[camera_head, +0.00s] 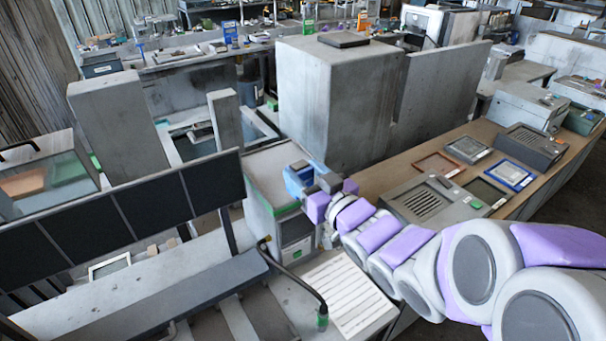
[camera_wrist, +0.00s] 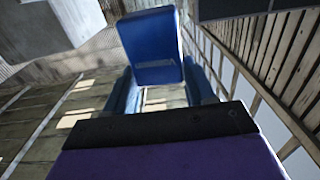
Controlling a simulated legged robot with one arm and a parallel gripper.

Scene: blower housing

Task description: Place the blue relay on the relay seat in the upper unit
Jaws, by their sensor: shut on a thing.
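My gripper (camera_head: 314,183) is shut on the blue relay (camera_head: 296,179) near the middle of the head view. In the wrist view the relay (camera_wrist: 152,48) stands up between the two fingers of my gripper (camera_wrist: 160,92). The relay appears over or beside the top right edge of a grey box-like unit (camera_head: 262,172) with green edging. I cannot tell whether the relay touches it. The relay seat cannot be made out, and I cannot tell which unit is the upper one.
A large concrete block (camera_head: 318,95) stands behind my gripper. A black panel row (camera_head: 100,222) is at left, and a dark curved hose (camera_head: 300,284) rises in front. The wooden bench (camera_head: 405,165) at right carries a grey vented box (camera_head: 440,202) and several framed plates.

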